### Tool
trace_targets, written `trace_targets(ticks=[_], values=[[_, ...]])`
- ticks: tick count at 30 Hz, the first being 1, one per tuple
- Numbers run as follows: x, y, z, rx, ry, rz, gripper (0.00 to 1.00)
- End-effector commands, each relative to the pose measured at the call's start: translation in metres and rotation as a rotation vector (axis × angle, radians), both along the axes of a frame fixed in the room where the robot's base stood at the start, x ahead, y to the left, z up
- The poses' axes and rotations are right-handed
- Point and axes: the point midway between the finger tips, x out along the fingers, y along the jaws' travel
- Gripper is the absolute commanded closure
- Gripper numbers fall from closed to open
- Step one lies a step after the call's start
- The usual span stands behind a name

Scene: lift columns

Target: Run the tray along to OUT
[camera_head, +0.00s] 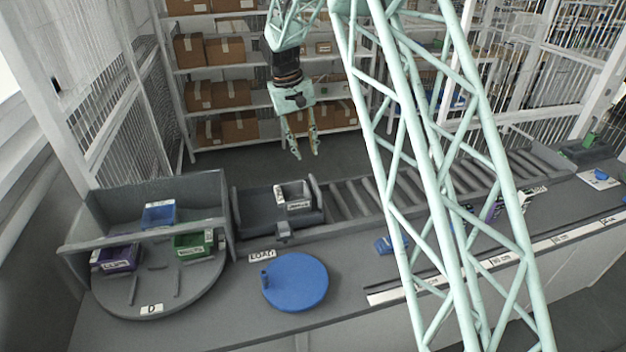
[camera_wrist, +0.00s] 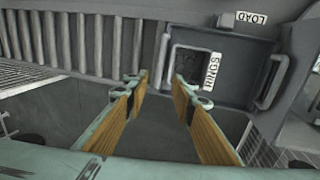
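The dark grey tray (camera_head: 250,212) sits at the left, LOAD end of the roller conveyor (camera_head: 405,187). It has upright handle bars at its ends. A small grey bin (camera_head: 292,194) with a white label is in it. In the wrist view the tray (camera_wrist: 245,92) lies right of the fingers, with the labelled bin (camera_wrist: 192,62) inside. My gripper (camera_head: 304,154) points down in the air behind the tray; its fingers are apart and empty. In the wrist view my gripper (camera_wrist: 160,88) has a gap between its fingertips, near the tray's left handle. No OUT sign is readable.
A round turntable (camera_head: 205,290) with purple, blue and green bins stands left of the tray. A blue disc (camera_head: 295,281) lies in front, by the LOAD label (camera_head: 262,255). Rollers right of the tray look clear, partly hidden by my lattice arm. Shelves with cartons (camera_head: 218,93) stand behind.

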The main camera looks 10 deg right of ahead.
Motion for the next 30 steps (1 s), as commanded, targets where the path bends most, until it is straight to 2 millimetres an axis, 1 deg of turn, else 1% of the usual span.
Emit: trace_targets(ticks=[5, 8, 14, 30], values=[[0.000, -0.002, -0.009, 0.000, 0.001, 0.000, 0.76], [0.000, -0.003, -0.017, 0.000, 0.001, 0.000, 0.76], [0.000, -0.008, -0.040, 0.000, 0.002, 0.001, 0.76], [0.001, -0.022, -0.108, 0.000, 0.002, 0.000, 0.76]])
